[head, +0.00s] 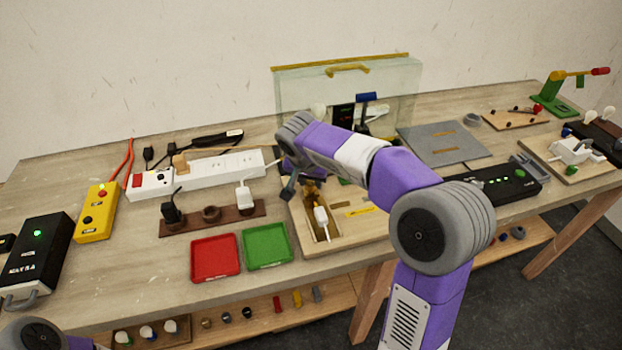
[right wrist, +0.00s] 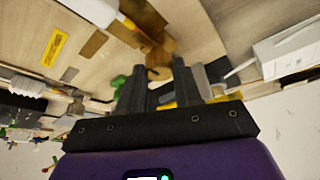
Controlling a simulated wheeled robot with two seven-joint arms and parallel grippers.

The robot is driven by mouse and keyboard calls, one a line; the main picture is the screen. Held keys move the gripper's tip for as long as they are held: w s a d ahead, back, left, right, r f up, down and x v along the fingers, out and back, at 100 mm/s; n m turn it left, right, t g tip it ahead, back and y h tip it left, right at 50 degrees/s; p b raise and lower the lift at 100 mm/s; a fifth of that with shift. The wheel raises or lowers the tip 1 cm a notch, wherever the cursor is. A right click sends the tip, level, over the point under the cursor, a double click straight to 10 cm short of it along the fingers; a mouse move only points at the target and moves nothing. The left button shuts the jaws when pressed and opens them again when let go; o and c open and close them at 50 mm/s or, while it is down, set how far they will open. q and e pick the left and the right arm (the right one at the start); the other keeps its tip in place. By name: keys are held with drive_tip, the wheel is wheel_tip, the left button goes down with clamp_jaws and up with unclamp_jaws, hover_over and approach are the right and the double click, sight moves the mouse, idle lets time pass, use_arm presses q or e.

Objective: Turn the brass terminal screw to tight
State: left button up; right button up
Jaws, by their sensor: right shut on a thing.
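The wiring board (head: 375,232) is pale wood with brass parts (head: 312,190), a white connector (head: 321,215) and a yellow label (head: 360,210). In the head view my right gripper (head: 288,190) is low at the board's back left corner, partly behind its own arm. In the right wrist view its two dark fingers (right wrist: 160,82) are close around the small round brass terminal screw (right wrist: 160,73), which is mostly hidden between the tips. Whether the screw is tight does not show. Only part of my left arm shows at the lower left; its gripper is out of view.
Red (head: 215,257) and green (head: 267,246) trays lie left of the board. A white power strip (head: 225,167) and a brown socket rail (head: 212,215) lie behind them. A clear screen (head: 395,85) stands at the back. A grey mat (head: 440,142) lies to the right.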

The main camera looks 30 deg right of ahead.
drive_tip(key=shift+m, duration=0.4)
drive_tip(key=o, duration=1)
drive_tip(key=shift+o, duration=0.2)
drive_tip(key=shift+r, duration=0.1)
drive_tip(key=p+v, duration=0.2)
drive_tip(key=v, duration=0.5)
drive_tip(key=shift+r+p, duration=0.2)
drive_tip(key=shift+p, duration=0.1)
drive_tip(key=shift+a, duration=0.15)
